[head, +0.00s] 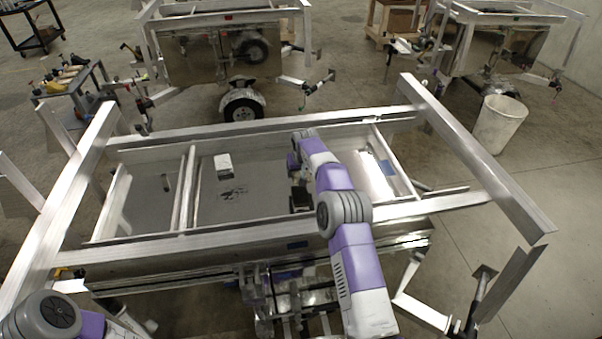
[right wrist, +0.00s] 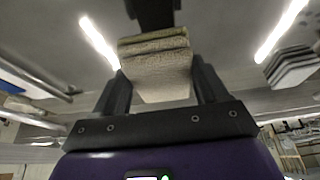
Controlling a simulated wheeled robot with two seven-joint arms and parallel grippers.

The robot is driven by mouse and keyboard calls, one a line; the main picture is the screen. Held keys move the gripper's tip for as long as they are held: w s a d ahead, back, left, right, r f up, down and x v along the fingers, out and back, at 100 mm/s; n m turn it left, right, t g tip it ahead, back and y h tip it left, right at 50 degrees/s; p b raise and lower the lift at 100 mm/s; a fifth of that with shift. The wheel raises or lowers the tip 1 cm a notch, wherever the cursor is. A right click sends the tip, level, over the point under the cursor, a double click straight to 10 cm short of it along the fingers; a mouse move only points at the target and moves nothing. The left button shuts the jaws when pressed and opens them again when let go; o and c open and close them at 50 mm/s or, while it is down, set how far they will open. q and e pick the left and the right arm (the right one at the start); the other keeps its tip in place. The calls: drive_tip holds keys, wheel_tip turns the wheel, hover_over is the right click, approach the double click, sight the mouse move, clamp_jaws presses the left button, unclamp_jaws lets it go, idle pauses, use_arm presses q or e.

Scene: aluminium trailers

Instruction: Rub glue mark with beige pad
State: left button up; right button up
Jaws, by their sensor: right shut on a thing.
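A dark, smeared glue mark (head: 232,192) shows on the grey floor of the near trailer (head: 190,247), left of my right gripper. My right gripper (head: 300,198) is low inside the trailer frame, partly hidden by my own arm in the head view. In the right wrist view it (right wrist: 160,82) is shut on a beige pad (right wrist: 158,62), a folded, rough-textured piece between the two dark fingers. The pad is hidden in the head view, so I cannot tell whether it touches the floor. My left arm shows at the lower left; its gripper is not in view.
A small white block (head: 223,164) sits on the trailer floor behind the mark. Aluminium rails and a crossbar (head: 187,190) surround the floor panel. A white bin (head: 498,124) stands at right, a tool cart (head: 75,90) at left, and other trailers behind.

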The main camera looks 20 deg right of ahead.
drive_tip(key=shift+r, duration=0.2)
drive_tip(key=shift+r+p, duration=1.1)
drive_tip(key=shift+r, duration=0.45)
drive_tip(key=shift+f, duration=0.1)
